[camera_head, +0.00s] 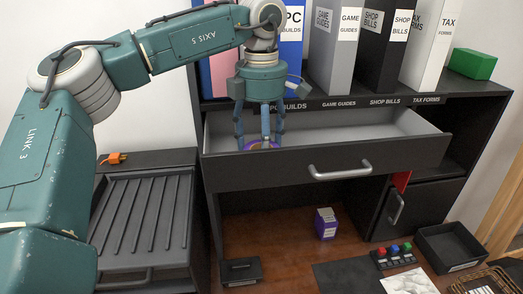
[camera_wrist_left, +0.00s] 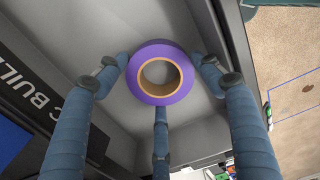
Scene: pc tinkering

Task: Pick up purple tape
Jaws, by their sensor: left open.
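The purple tape (camera_wrist_left: 136,83) is a roll with a tan inner core, lying flat on the grey floor of the open drawer (camera_head: 385,129). In the head view only a bit of the purple tape (camera_head: 248,145) shows behind the drawer front. My left gripper (camera_head: 265,138) points down into the left part of the drawer. In the left wrist view my left gripper (camera_wrist_left: 160,85) has its three fingers spread around the roll, one at each side and one below it in the picture. The fingers look open; whether any touches the tape I cannot tell. My right gripper is not in view.
Binders (camera_head: 333,45) stand on the shelf above the drawer, close to my left wrist. A green block (camera_head: 472,64) is on the shelf's right end. A purple box (camera_head: 326,224) stands on the desk below. The drawer's right part is empty.

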